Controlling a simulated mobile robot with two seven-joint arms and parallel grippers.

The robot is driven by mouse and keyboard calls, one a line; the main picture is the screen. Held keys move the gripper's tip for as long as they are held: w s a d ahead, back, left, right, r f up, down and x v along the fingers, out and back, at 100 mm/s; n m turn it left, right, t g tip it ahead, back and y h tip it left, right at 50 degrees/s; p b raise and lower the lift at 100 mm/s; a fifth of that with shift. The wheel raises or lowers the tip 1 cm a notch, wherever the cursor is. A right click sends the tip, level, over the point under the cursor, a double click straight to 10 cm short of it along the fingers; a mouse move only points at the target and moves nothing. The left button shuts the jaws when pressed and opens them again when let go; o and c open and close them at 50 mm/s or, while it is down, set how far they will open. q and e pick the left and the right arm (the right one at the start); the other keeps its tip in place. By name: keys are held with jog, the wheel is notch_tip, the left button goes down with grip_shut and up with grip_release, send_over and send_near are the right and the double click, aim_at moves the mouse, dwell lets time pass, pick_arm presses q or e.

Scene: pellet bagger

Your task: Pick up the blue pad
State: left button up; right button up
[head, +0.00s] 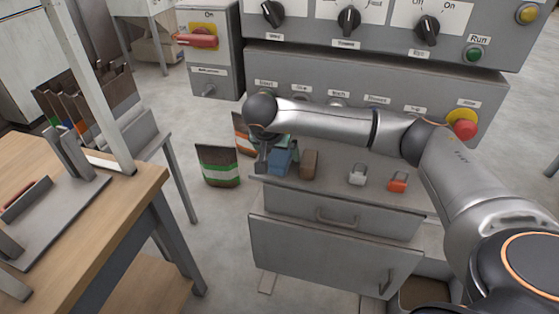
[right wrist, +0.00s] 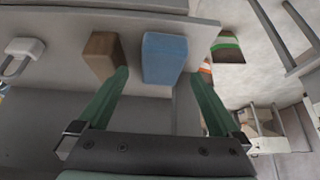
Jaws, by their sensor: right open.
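The blue pad (head: 280,161) is a small block on the grey cabinet top at its left end, partly hidden by my right gripper in the head view. My right gripper (head: 264,163) is at its left side there, pointing down. In the right wrist view, the blue pad (right wrist: 164,58) lies ahead, between the lines of the two green fingers of my open right gripper (right wrist: 158,76). The gap between the fingers is empty. I cannot tell whether a finger touches the pad. My left gripper is not in view.
A brown block (head: 309,164) stands close right of the pad, near one fingertip in the wrist view. A white padlock (head: 357,175) and a red padlock (head: 398,182) lie farther right. The control panel (head: 385,88) rises behind.

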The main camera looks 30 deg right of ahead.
aim_at(279, 157)
jog(key=x, duration=0.4)
jog(key=shift+w, duration=0.2)
jog(key=c, duration=1.3)
jog(key=shift+o, duration=0.2)
jog(key=shift+r, duration=0.1)
jog(key=shift+s+a+r, duration=0.25)
jog(key=shift+r, duration=0.15)
jog(key=s+a+r, duration=0.7)
jog(key=s+a, duration=0.1)
jog(key=a, duration=0.2)
jog(key=shift+s+p, duration=0.3)
jog(key=shift+p, duration=0.05)
